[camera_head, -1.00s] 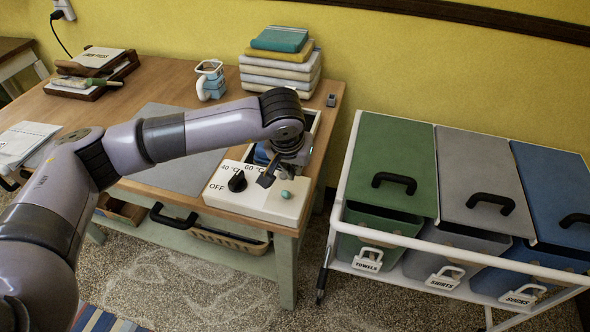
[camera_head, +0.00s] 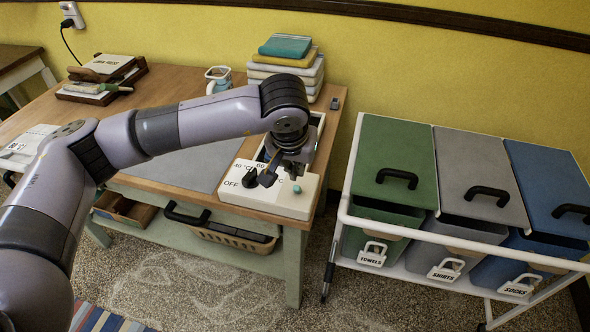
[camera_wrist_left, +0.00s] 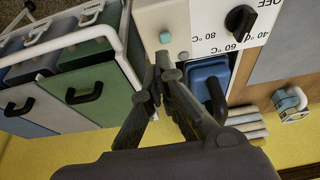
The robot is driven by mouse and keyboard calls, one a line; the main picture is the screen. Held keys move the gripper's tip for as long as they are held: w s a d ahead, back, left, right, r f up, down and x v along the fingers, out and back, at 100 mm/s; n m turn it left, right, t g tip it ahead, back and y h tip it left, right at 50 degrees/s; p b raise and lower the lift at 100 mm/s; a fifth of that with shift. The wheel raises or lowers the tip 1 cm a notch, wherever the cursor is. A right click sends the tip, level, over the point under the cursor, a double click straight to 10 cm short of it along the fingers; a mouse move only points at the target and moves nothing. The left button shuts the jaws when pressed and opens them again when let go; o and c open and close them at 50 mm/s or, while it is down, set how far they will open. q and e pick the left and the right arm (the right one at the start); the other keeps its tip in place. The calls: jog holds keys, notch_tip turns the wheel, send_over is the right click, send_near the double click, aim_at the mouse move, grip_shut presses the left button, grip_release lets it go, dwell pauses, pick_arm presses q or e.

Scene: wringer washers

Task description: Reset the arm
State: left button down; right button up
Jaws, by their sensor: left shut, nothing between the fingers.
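My left arm reaches in from the left over the table. Its gripper (camera_head: 276,172) hangs above the white control panel (camera_head: 290,204), between the black dial and the teal button (camera_head: 297,189). In the left wrist view the gripper (camera_wrist_left: 163,62) is shut with its fingertips together and nothing between them. The black dial (camera_wrist_left: 240,20) shows clear of the fingers there, by the OFF, 40, 60 and 80 °C marks. The teal button (camera_wrist_left: 165,37) is just beyond the fingertips. My right gripper is not in view.
A cart with green (camera_head: 395,160), grey (camera_head: 478,175) and blue (camera_head: 550,190) lidded bins stands to the right. A blue container (camera_wrist_left: 207,80) sits beside the panel. Folded cloths (camera_head: 287,72) and a mug (camera_head: 217,79) stand at the table's back. A basket (camera_head: 232,240) is below.

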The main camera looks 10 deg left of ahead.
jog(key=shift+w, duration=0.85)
